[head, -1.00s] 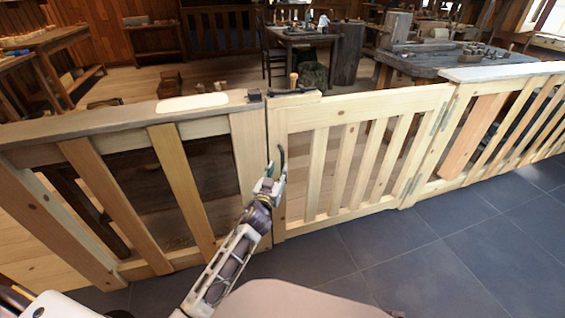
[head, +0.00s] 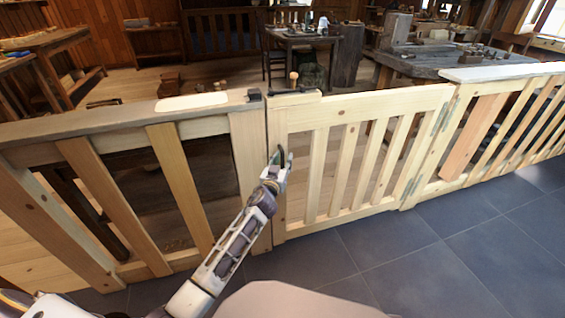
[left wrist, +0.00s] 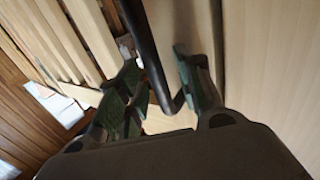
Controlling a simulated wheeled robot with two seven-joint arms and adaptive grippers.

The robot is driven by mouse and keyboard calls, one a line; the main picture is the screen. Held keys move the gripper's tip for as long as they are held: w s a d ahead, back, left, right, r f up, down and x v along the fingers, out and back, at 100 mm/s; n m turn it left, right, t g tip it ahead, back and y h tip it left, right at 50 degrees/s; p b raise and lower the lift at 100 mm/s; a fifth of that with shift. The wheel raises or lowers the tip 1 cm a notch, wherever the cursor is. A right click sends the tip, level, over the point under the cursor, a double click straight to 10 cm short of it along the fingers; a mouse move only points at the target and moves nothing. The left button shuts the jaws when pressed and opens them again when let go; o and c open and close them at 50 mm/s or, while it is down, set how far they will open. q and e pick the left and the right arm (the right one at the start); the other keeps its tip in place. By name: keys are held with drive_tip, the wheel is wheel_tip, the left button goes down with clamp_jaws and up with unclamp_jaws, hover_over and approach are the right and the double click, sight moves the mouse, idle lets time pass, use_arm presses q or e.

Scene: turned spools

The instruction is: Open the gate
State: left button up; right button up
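The pale wooden gate (head: 343,158) stands in line with the fence, its left edge beside the post (head: 248,165). Metal hinges (head: 412,186) show on its right side. A dark bar handle (left wrist: 146,45) runs between the two fingers of my left gripper (left wrist: 160,80) in the left wrist view. The fingers are apart, with space beside the bar; I cannot tell if either touches it. In the head view my left gripper (head: 279,162) is at the gate's left stile and hides most of the handle. My right gripper is out of view.
Slatted fence (head: 178,180) continues left. Tiled floor (head: 390,255) on my side is clear. Workbenches (head: 455,65) stand beyond the gate.

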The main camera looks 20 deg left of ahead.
use_arm(q)
drive_tip(key=shift+c, duration=0.2)
clamp_jaws()
drive_tip(key=shift+s+d, duration=0.15)
idle(0.4)
